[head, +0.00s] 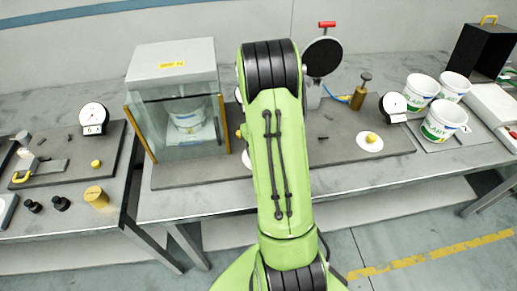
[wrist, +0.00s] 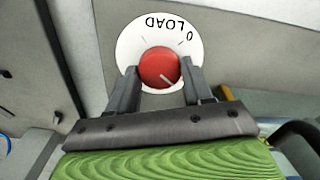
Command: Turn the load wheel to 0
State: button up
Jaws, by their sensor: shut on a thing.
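The load wheel is a red round knob (wrist: 159,67) on a white dial plate (wrist: 128,50) in the wrist view. The plate reads "0 LOAD" upside down, with the 0 at the upper right and short tick marks near the lettering. A pale pointer line on the knob points to the lower right, away from the 0. My gripper (wrist: 160,75) is shut on the knob, one finger on each side. In the head view my green arm hides the gripper and the red knob.
In the head view a clear-fronted cabinet (head: 172,55) stands left of my arm. A second bench (head: 70,225) stands at the left.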

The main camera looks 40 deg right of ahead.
jog(key=n, duration=0.3)
jog(key=shift+w+n+b, duration=0.1)
jog(key=shift+n+b, duration=0.3)
jog(key=n+b, duration=0.1)
jog(key=n, duration=0.3)
jog(key=shift+n, duration=0.3)
jog(key=n+b, duration=0.1)
jog(key=n, duration=0.3)
jog(key=shift+a, duration=0.1)
jog(key=shift+n+b, duration=0.35)
jog(key=shift+n, duration=1.85)
jog(key=o, duration=1)
jog(key=shift+o, duration=0.2)
